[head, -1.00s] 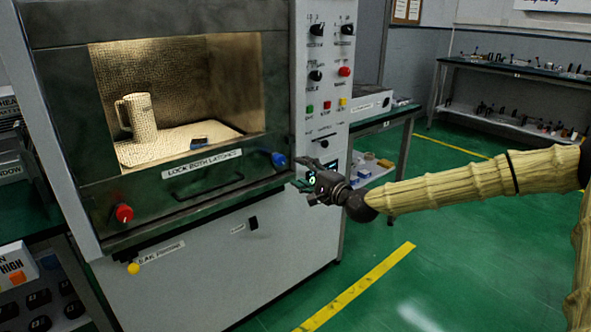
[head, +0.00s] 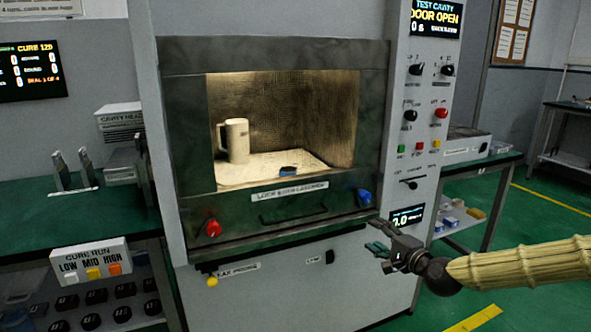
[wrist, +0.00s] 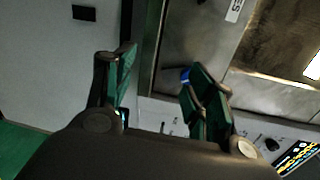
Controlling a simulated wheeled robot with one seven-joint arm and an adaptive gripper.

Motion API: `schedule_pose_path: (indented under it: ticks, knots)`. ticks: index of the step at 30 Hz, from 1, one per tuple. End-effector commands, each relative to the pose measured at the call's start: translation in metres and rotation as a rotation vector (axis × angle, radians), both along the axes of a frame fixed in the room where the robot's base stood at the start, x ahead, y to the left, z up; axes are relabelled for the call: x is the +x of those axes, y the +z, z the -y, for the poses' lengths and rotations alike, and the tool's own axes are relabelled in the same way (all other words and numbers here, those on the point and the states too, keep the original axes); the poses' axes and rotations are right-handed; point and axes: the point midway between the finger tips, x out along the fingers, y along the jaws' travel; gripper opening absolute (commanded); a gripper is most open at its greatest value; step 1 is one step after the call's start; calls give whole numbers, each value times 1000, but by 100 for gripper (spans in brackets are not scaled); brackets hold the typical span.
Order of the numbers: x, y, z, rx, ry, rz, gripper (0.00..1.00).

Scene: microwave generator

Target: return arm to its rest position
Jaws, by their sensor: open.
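My gripper (head: 380,249) is open and empty. It hangs in the air in front of the lower right part of the microwave generator, right of and below the blue latch knob (head: 365,196). My arm (head: 520,265) reaches in from the right edge of the head view. In the wrist view my gripper (wrist: 155,85) shows two green-padded fingers spread apart, with the grey cabinet front and the metal door beyond them.
The generator's door (head: 280,212) has a dark handle and a red knob (head: 212,229). A pale mug (head: 237,141) stands behind its window. A control panel (head: 425,115) reads "DOOR OPEN". A side bench (head: 478,165) stands right. Green floor (head: 400,318) is free below my arm.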

Motion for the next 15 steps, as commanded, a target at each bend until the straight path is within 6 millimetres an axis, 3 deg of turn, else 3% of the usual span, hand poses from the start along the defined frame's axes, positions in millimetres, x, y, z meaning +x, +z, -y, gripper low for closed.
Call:
schedule_pose_path:
  ticks: [1, 6, 15]
  knots:
    - [-9, -25, -18, -41, 28, -38, 55]
    - [-46, -104, -61, -183, 109, -153, 55]
    - [-137, -228, -109, -439, 272, -340, 55]
